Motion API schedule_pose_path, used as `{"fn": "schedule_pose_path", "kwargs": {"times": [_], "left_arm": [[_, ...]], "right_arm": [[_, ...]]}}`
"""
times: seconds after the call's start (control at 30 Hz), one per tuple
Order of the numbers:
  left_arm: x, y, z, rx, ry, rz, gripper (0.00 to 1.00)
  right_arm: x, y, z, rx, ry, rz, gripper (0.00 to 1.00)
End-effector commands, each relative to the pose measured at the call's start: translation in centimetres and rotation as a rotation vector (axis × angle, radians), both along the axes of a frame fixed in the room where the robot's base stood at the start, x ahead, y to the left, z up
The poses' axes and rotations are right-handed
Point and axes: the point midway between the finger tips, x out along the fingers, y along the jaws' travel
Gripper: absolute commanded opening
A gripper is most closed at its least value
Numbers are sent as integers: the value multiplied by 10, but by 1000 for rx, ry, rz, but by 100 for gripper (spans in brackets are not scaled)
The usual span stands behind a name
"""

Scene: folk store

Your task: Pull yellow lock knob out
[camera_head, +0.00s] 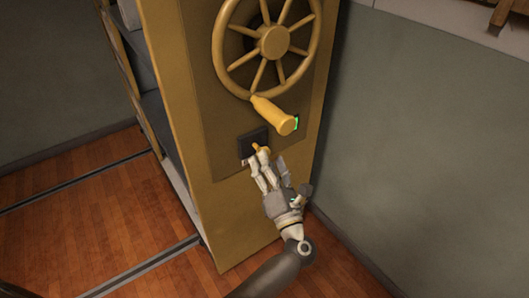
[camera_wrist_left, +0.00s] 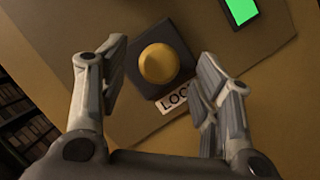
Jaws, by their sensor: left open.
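The yellow lock knob (camera_wrist_left: 159,64) is round and sits on a dark square plate (camera_wrist_left: 183,83) in the left wrist view. A label reading "LOC", the rest hidden by a finger, lies below it. In the head view the knob (camera_head: 256,146) shows just beyond my left fingertips, on the dark plate (camera_head: 249,140) of the yellow cabinet panel. My left gripper (camera_head: 262,160) is open and faces the panel. In the left wrist view its fingers (camera_wrist_left: 160,80) stand on either side of the knob, apart from it. My right gripper is not in view.
A large yellow spoked wheel (camera_head: 274,42) with a thick handle (camera_head: 273,115) is above the knob. A green light (camera_head: 296,122) is beside the handle. A grey wall (camera_head: 430,130) stands to the right. Floor rails (camera_head: 150,265) run along the wooden floor at left.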

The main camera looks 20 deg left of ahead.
Motion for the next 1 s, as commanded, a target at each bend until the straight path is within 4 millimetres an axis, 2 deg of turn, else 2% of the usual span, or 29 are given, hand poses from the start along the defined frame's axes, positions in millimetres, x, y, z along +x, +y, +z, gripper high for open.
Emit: {"fn": "schedule_pose_path", "kwargs": {"times": [0.1,0.23,0.6,1.0], "left_arm": [[16,11,6,2,-2,0,58],[26,19,9,3,1,1,58],[30,22,10,3,2,-1,58],[30,22,10,2,1,-1,8]], "right_arm": [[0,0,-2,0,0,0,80],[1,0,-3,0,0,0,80],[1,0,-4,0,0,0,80],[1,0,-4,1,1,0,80]]}}
